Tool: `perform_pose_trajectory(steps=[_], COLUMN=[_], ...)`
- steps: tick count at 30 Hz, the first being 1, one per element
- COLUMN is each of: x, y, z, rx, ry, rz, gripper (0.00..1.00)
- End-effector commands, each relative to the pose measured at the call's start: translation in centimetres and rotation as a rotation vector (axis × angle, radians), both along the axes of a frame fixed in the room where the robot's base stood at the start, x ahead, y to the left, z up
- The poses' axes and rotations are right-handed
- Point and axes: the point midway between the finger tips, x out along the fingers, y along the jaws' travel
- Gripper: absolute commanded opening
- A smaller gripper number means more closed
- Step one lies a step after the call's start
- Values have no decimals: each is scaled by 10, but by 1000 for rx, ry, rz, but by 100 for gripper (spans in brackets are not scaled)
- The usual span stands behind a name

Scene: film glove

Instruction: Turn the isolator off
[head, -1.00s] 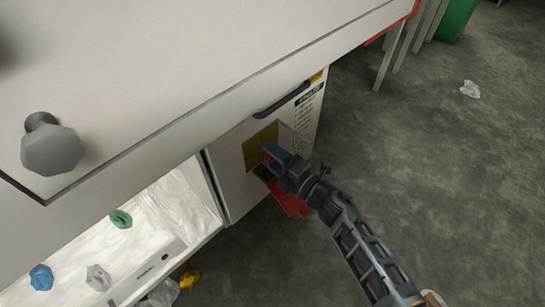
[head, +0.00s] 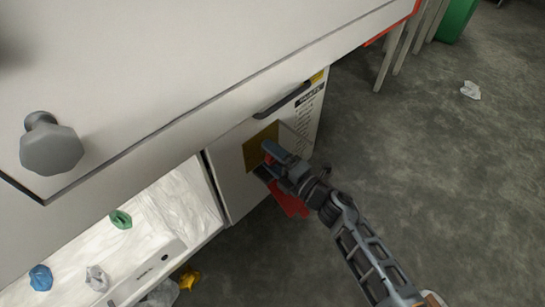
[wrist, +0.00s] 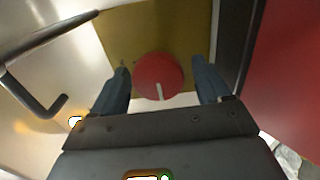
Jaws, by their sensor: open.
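The isolator is a round red knob (wrist: 159,77) with a white pointer mark, on a yellow plate (wrist: 140,35) on the cabinet front. In the wrist view the mark points down towards my gripper. My gripper (wrist: 161,82) is open, with one finger on each side of the knob; I cannot tell whether they touch it. In the head view my gripper (head: 268,158) is at the yellow plate (head: 257,146), and a bit of the red knob (head: 268,159) shows between the fingers.
A dark bar handle (head: 281,100) sits above the plate; it is at the left in the wrist view (wrist: 40,60). A red panel (head: 290,201) is just below my gripper. An open bay (head: 165,215) with crumpled pieces is at left. The floor at right is mostly clear.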

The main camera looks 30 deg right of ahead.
Motion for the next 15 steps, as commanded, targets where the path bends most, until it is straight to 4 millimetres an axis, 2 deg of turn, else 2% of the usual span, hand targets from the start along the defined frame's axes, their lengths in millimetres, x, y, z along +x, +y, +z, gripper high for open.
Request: perform_pose_trajectory(steps=[7, 15], x=[-10, -52], y=[-4, -17], z=[1, 2], rx=[1, -1], ry=[1, 2], rz=[-2, -2], gripper=[77, 77])
